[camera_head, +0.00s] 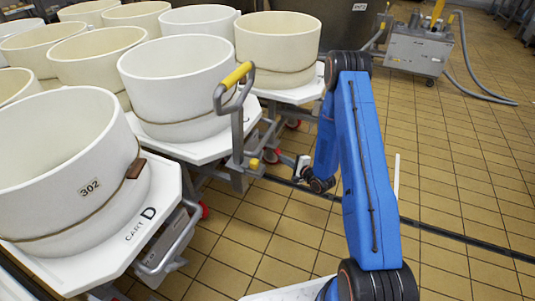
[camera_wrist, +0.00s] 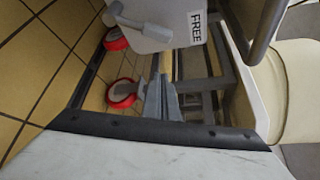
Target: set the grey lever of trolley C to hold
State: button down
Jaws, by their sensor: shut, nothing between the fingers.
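In the wrist view, a pale grey box (camera_wrist: 160,22) bears a label reading FREE (camera_wrist: 195,27). A light grey arm that looks like the lever (camera_wrist: 128,17) sticks out at the box's left side; its exact setting is hard to tell. My gripper (camera_wrist: 157,80) is shut and empty, just below the box in the picture and apparently apart from it. In the head view, my blue arm reaches down beside the trolley (camera_head: 215,145) behind cart D, and my fingers are too small to make out. No letter shows on that trolley.
Cart D (camera_head: 110,262) stands at the front left with a cream vat (camera_head: 65,165). A grey handle with a yellow grip (camera_head: 237,75) rises beside my arm. Red wheels (camera_wrist: 120,93) show below the box. Tiled floor (camera_head: 460,170) is free on the right, before a grey machine (camera_head: 418,50).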

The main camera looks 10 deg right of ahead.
jog(key=shift+w, duration=0.1)
jog(key=x, duration=1)
jog(key=shift+s+a+r, duration=0.45)
jog(key=shift+s+a, duration=0.2)
jog(key=shift+a, duration=0.05)
jog(key=shift+s+a+r, duration=0.4)
jog(key=shift+s+a, duration=0.25)
jog(key=shift+s, duration=0.05)
